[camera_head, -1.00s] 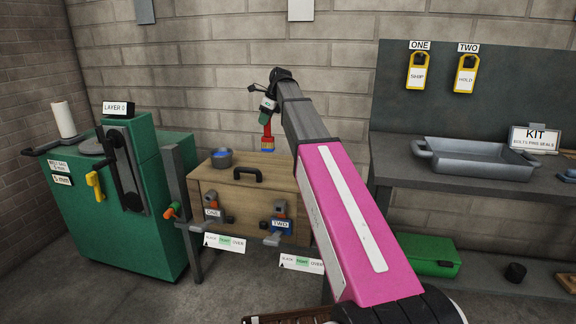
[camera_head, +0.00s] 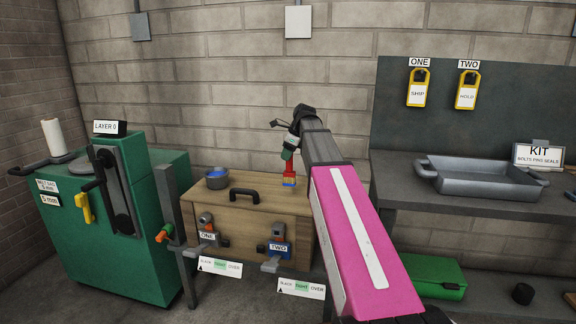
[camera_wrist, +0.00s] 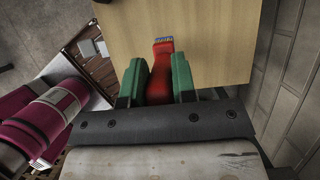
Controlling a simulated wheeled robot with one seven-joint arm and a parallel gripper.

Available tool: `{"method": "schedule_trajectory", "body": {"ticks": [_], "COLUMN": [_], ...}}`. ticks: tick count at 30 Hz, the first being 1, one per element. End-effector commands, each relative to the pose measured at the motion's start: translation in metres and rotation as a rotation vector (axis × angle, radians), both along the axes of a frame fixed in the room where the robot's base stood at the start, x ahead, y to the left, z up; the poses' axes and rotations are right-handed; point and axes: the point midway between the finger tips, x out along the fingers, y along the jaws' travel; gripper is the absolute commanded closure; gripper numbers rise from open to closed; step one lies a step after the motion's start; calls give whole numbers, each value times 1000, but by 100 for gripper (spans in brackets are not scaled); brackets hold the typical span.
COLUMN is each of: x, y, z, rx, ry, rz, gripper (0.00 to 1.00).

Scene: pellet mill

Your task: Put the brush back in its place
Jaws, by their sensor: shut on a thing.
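My gripper (camera_head: 289,150) is shut on the red brush (camera_head: 289,176), which hangs bristles down in the head view. Its blue and yellow bristle tips are at its lower end, close to the right part of the wooden box top (camera_head: 262,204). I cannot tell whether they touch it. In the wrist view the brush (camera_wrist: 161,68) sits between the green fingers of my gripper (camera_wrist: 158,82), with the pale wooden top (camera_wrist: 205,35) beyond it. A small bowl with blue contents (camera_head: 217,179) stands on the left of the box top.
A black handle (camera_head: 244,192) sits on the box top. Clamps labelled ONE (camera_head: 207,232) and TWO (camera_head: 279,245) are on the box front. A green machine (camera_head: 125,235) stands left. A grey tray (camera_head: 480,180) rests on the right bench, with a green case (camera_head: 437,276) below.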

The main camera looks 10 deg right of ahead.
Motion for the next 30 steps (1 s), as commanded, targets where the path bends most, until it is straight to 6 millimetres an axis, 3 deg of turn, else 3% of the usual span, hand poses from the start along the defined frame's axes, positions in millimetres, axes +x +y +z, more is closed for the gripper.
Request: {"method": "schedule_trajectory", "body": {"ticks": [5, 13, 25, 26, 27, 30], "x": [-2, -2, -2, -2, -2, -2], "y": [-3, -3, -3, -3, -3, -3], "z": [-7, -40, -45, -44, -44, -44], "rx": [1, 0, 1, 0, 0, 1], "ry": [0, 1, -1, -2, -2, -1], "rz": [1, 0, 1, 1, 1, 1], "gripper": [100, 100, 100, 65, 52, 49]}}
